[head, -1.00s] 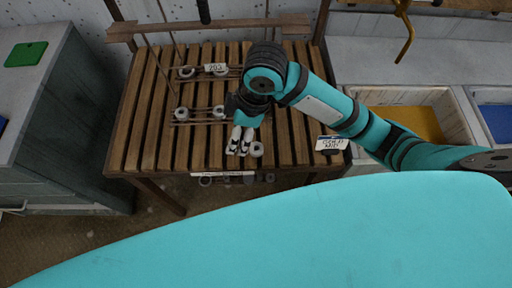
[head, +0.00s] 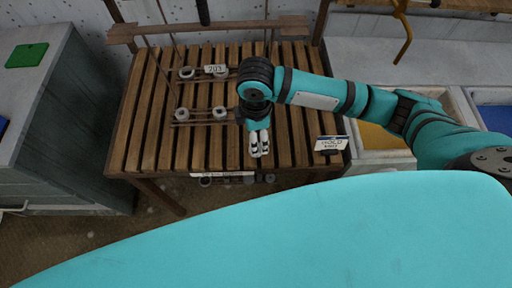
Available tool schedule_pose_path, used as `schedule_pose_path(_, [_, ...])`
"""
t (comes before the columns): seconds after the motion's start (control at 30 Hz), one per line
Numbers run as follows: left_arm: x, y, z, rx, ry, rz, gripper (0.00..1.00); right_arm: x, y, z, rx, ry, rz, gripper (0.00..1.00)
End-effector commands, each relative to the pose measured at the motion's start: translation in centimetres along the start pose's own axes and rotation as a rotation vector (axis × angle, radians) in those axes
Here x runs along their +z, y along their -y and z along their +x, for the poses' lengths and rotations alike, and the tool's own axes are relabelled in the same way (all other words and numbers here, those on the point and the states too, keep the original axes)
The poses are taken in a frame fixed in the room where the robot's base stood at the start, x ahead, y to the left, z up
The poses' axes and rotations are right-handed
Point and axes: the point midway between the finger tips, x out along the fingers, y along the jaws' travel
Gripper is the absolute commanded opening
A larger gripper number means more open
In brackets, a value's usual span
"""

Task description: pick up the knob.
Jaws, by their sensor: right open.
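The small round grey piece that stood by itself near the bench's front edge, likely the knob, is not distinguishable now; my right gripper covers that spot. My right gripper (head: 260,145) points down over the front part of the slatted wooden bench (head: 160,120), its two pale fingertips close together but open. I cannot tell whether the knob lies between the fingers or behind them. Several similar round grey pieces sit on the thin rails to the left, such as a front one (head: 219,113) and a back one (head: 187,73). My left gripper is out of view.
A card reading 203 (head: 216,69) stands at the back rails. A HOLD card (head: 332,143) stands on the bench's right side. A grey cabinet (head: 75,130) with a green plate (head: 26,54) is at left. Bins (head: 380,137) are at right. The bench's left slats are clear.

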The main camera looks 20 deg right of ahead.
Motion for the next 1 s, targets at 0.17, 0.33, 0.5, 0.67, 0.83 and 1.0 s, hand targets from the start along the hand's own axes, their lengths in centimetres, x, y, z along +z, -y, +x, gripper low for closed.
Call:
schedule_pose_path(0.17, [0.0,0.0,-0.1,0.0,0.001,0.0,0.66,0.0,0.1,1.3,0.0,0.001,0.0,0.67])
schedule_pose_path(0.33, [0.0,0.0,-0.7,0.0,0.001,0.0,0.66,-0.1,0.3,3.1,-0.003,0.002,0.0,0.67])
schedule_pose_path(0.5, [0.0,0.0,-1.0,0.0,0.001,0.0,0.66,-0.2,0.3,5.6,-0.002,0.001,0.001,0.67])
schedule_pose_path(0.67, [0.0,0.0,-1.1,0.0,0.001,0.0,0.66,-0.3,0.3,6.5,0.001,-0.001,-0.001,0.67])
schedule_pose_path(0.83, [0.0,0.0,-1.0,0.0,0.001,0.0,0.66,-0.3,0.3,6.5,0.001,-0.001,-0.001,0.67])
schedule_pose_path(1.0, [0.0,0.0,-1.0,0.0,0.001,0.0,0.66,-0.3,0.3,6.5,0.001,-0.001,-0.001,0.46])
